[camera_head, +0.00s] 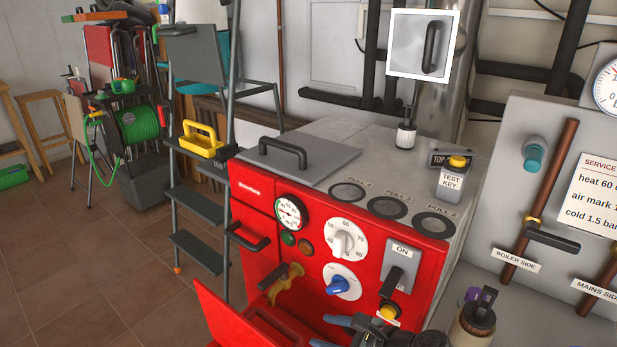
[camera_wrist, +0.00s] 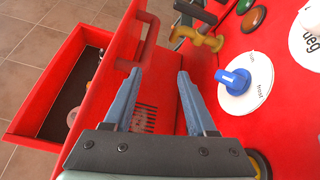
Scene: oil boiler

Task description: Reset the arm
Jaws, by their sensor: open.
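My gripper (camera_wrist: 155,98) is open and empty in the wrist view, its two blue-grey fingers apart in front of the red boiler front. In the head view my gripper (camera_head: 332,320) shows at the bottom, low before the boiler. The red boiler (camera_head: 300,190) fills the middle of the head view. Its blue knob (camera_head: 340,283) also shows in the wrist view (camera_wrist: 236,82), to the right of the fingers. A red drawer (camera_wrist: 62,72) stands pulled out at the left of the wrist view, with small items in it.
A brass tap (camera_wrist: 205,40) sticks out above the fingers. The ON lever switch (camera_head: 393,280) is on the boiler's right front. At right are pipes with valve handles (camera_head: 552,240). Open floor (camera_head: 100,290) lies at left.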

